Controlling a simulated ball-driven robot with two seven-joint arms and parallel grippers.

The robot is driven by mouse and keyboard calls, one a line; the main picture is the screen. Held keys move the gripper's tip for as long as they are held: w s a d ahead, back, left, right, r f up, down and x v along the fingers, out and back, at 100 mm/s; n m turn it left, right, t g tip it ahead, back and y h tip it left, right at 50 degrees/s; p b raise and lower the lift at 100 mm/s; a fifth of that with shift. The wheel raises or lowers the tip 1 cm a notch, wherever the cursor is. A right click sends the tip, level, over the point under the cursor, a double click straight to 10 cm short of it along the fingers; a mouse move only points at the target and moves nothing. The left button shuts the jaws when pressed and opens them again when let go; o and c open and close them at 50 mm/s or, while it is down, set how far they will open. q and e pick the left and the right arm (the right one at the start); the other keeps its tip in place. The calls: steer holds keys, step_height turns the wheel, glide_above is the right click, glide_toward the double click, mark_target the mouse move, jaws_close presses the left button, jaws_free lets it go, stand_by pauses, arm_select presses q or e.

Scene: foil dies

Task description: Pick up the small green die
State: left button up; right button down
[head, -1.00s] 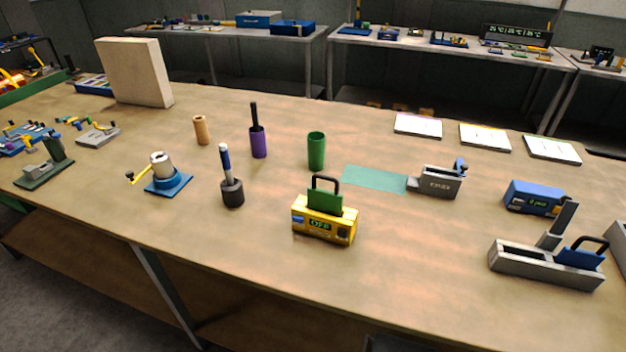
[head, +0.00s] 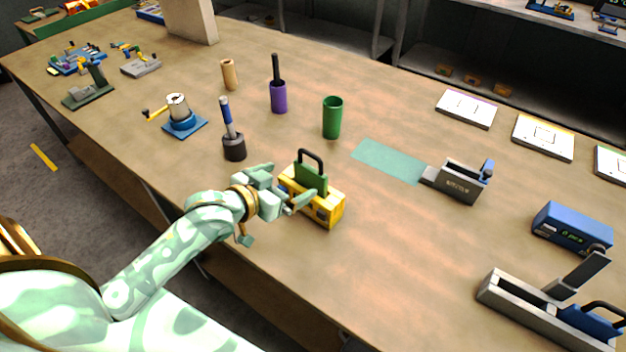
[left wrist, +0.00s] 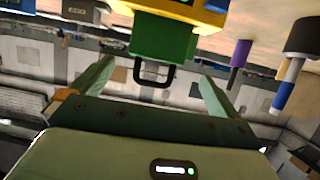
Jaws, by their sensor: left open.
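The small green die (head: 311,181) is a green block with a black loop handle. It stands upright in the top of a yellow box (head: 326,211) near the table's front edge. My left gripper (head: 287,184) is open, just left of the die and level with its handle. In the left wrist view, which is upside down, the green die (left wrist: 163,40) hangs from the top. Its handle lies between the two spread fingers of my left gripper (left wrist: 155,70), with a gap on each side. My right gripper is not in view.
A green cylinder (head: 332,119) and a purple holder (head: 278,98) stand behind. A teal mat (head: 388,160) and a grey device (head: 458,182) lie to the right.

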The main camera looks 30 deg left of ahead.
mark_target(308, 172)
arm_select(q)
steer(key=x, duration=0.3)
steer(key=shift+w+d+f+b, duration=0.1)
steer(key=shift+w+f+b, duration=0.1)
steer(key=shift+w+b, duration=0.15)
steer(key=b+x, duration=0.1)
steer(key=x, duration=0.3)
steer(key=shift+w+d+f, duration=0.1)
steer(key=shift+w+d, duration=0.1)
steer(key=shift+w+f+b, duration=0.1)
steer(key=shift+w+b, duration=0.2)
steer(key=shift+w, duration=0.05)
steer(key=shift+s, duration=0.1)
steer(key=shift+c, duration=0.7)
steer(key=c, duration=1)
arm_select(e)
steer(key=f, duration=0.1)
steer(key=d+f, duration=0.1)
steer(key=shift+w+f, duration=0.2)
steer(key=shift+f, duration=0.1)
